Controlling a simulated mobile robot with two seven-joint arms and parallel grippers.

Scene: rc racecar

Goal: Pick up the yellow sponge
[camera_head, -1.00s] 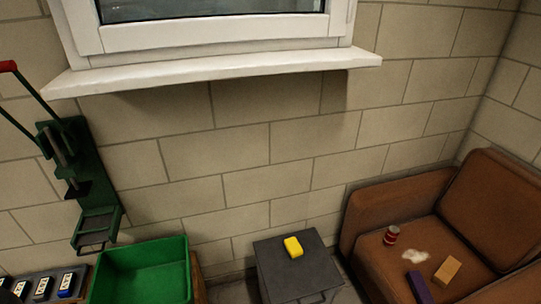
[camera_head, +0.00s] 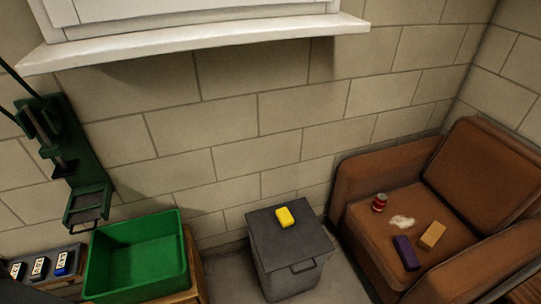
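The yellow sponge (camera_head: 285,217) lies on top of a dark grey box-like cabinet (camera_head: 265,235), towards the back of its lid. It is fully visible and nothing touches it from above. Neither of my grippers is in the head view.
A green bin (camera_head: 140,258) stands left of the cabinet. A brown armchair (camera_head: 350,180) is on the right, with a red can (camera_head: 379,202), a purple block (camera_head: 406,252), a tan block (camera_head: 432,235) and a whitish patch on its seat. A green press (camera_head: 75,165) is at the left wall.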

